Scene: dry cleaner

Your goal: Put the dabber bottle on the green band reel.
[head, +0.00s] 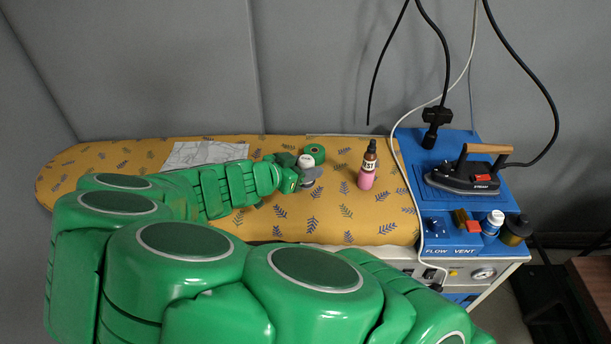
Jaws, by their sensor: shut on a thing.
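The green band reel (315,151) lies on the yellow ironing board, just behind my gripper; its near side is partly hidden. My gripper (304,171) is at the end of my green arm, over the board. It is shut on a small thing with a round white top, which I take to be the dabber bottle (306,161). Its lower part is hidden by the gripper. The white top shows just in front of the reel and overlaps it in the picture; I cannot tell whether they touch.
A pink bottle with a dark top and a "TEST" label (367,168) stands upright to the right. A patterned paper (205,154) lies at the board's back left. A blue steam station (437,183) with an iron (465,178) is at the right. The board's front right (350,222) is clear.

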